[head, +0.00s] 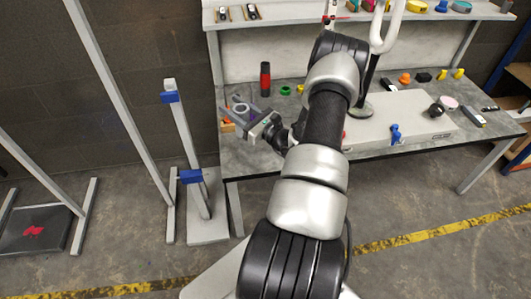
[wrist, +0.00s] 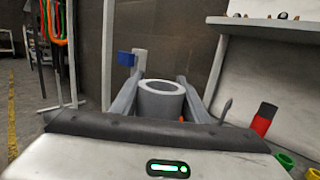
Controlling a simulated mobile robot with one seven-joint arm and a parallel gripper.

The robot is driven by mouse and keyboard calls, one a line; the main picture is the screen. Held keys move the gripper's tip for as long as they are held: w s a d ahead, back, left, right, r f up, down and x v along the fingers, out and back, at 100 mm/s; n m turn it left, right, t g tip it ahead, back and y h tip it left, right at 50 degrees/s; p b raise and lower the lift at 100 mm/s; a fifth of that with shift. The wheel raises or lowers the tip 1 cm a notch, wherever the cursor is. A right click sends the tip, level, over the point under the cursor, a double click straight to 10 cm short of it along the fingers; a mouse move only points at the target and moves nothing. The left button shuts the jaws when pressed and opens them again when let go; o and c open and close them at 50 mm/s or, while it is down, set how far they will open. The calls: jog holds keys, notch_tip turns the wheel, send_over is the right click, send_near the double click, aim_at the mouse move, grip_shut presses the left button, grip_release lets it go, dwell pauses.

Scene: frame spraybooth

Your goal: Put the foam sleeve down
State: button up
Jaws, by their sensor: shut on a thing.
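The foam sleeve (wrist: 160,101) is a short grey tube with a pale rim and an open hollow top. In the wrist view it stands upright between the two fingers of my gripper (wrist: 160,97), which are shut on it. In the head view the sleeve (head: 241,108) shows as a small pale ring between the fingers of my gripper (head: 240,112), over the left end of the grey bench (head: 262,160). The sleeve's lower part is hidden, so I cannot tell how far it is above the bench top.
A red and black bottle (head: 265,79) stands behind the gripper, with a green ring (head: 285,90) to its right. An orange item (head: 227,127) lies near the bench's left edge. A grey stand with blue clamps (head: 184,140) rises left of the bench. Bare bench top shows beneath my gripper.

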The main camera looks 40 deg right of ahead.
jog(key=shift+m+h, duration=0.4)
jog(key=shift+h, duration=0.3)
jog(key=shift+s+d+f+b, duration=0.1)
jog(key=shift+d+f+b, duration=0.45)
jog(key=shift+f, duration=1.55)
jog(key=shift+s+d+f+b, duration=0.1)
jog(key=shift+d+f+b, duration=0.2)
jog(key=shift+f+b, duration=1.15)
jog(key=shift+d+f, duration=0.45)
jog(key=shift+f, duration=2.25)
jog(key=shift+f, duration=0.2)
jog(key=o, duration=1.1)
jog(key=shift+o, duration=0.2)
jog(key=shift+r, duration=0.1)
